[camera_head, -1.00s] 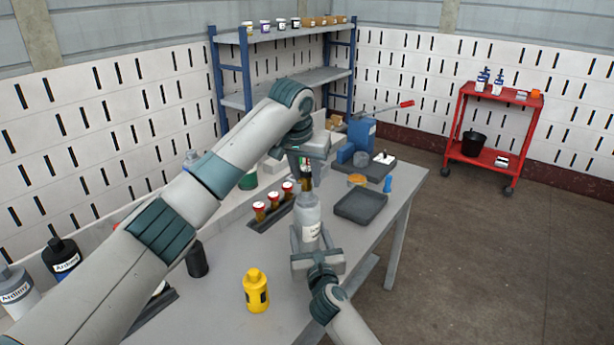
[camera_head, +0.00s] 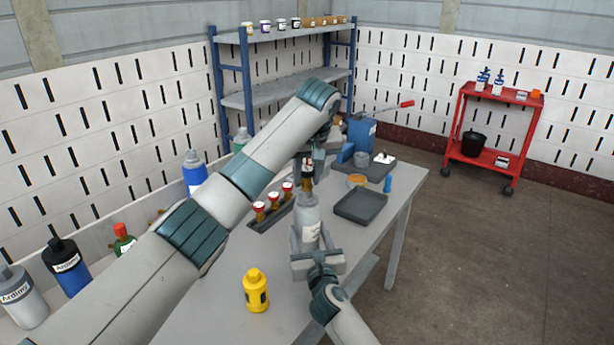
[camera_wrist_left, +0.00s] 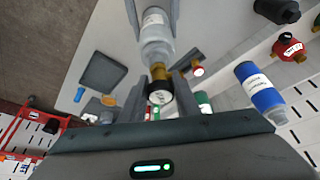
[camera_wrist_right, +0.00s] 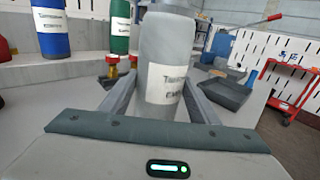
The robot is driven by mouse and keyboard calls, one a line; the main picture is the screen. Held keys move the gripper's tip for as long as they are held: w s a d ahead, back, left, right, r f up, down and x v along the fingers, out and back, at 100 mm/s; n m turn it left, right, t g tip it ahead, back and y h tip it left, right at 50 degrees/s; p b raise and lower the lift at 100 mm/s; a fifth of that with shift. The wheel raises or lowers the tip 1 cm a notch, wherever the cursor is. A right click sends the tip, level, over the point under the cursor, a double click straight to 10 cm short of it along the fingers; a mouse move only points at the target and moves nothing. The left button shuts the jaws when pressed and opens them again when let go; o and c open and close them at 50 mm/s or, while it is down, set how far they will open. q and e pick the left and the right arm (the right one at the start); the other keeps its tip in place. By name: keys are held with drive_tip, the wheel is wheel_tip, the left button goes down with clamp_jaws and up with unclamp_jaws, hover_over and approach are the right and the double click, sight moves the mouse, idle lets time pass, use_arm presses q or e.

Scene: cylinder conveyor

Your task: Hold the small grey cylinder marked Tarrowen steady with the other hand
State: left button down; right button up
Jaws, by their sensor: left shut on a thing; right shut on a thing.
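The small grey cylinder (camera_head: 308,210) stands upright over the table in the head view. Its white label shows in the right wrist view (camera_wrist_right: 165,84), where the top line looks like Tarrowen. My right gripper (camera_head: 316,250) is shut around its lower body. My left gripper (camera_head: 307,168) is above it, shut on a dark top piece with a white face (camera_wrist_left: 160,97). In the left wrist view that piece sits at the cylinder's brass neck (camera_wrist_left: 157,74). Whether it is fully seated cannot be told.
A yellow bottle (camera_head: 256,290) is at the front. A blue bottle (camera_head: 193,172) stands behind my left arm. Bare table lies around the yellow bottle.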

use_arm(q)
drive_tip(key=shift+n, duration=0.3)
drive_tip(key=n+y, duration=0.1)
drive_tip(key=n, duration=0.2)
drive_tip(key=n+g+y, duration=0.1)
drive_tip(key=n, duration=0.2)
idle(0.3)
drive_tip(key=c, duration=1.4)
unclamp_jaws()
drive_tip(key=shift+c, duration=0.2)
drive_tip(key=shift+r, duration=0.15)
drive_tip(key=shift+r, duration=1.1)
